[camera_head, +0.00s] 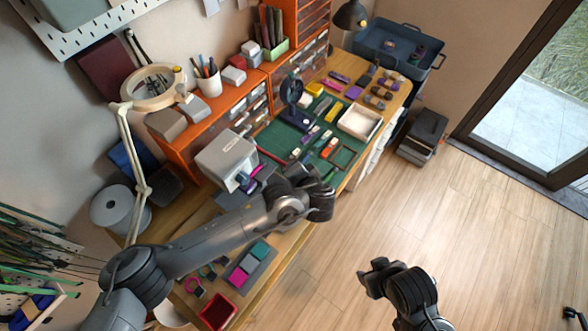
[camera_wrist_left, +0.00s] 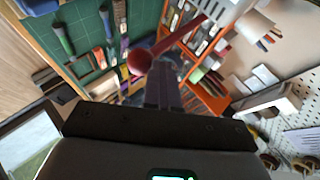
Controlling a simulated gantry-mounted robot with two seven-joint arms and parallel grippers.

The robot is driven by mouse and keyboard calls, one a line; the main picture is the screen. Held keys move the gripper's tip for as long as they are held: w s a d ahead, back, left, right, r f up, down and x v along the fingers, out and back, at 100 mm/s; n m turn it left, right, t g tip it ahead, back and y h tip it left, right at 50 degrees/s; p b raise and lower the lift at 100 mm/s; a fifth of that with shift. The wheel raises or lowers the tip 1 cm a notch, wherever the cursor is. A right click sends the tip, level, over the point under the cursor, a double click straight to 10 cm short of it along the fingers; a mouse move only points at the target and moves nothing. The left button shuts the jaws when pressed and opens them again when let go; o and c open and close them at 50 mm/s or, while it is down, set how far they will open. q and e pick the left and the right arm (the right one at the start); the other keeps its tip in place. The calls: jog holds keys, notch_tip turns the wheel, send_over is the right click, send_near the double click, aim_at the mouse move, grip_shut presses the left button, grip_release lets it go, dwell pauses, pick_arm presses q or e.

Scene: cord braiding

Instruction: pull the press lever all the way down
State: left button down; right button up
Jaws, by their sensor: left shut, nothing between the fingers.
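The press lever shows in the left wrist view as a dark red rod with a round red knob (camera_wrist_left: 139,62). The rod slopes from the knob up to the right. My left gripper (camera_wrist_left: 163,75) is shut and empty, with its fingertips close beside the knob; I cannot tell whether they touch. In the head view a pale grey box-like machine (camera_head: 225,158), likely the press, stands on the bench. My left gripper (camera_head: 318,185) is in front of it, over the bench. My right gripper (camera_head: 374,268) is over the floor, away from the bench; its jaw opening is unclear.
A green mat (camera_head: 310,125) with tools and a white tray (camera_head: 359,122) lies beyond the machine. A ring lamp (camera_head: 144,187) stands at the left. Coloured squares (camera_head: 248,264) and a red bin (camera_head: 217,312) are at the near bench end. The floor at right is mostly clear.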

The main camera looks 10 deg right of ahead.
pick_arm(q)
jog(key=s+r+p, duration=0.3)
jog(key=s+r, duration=0.4)
jog(key=r, duration=0.3)
jog(key=shift+s+r, duration=0.2)
jog(key=shift+f, duration=0.1)
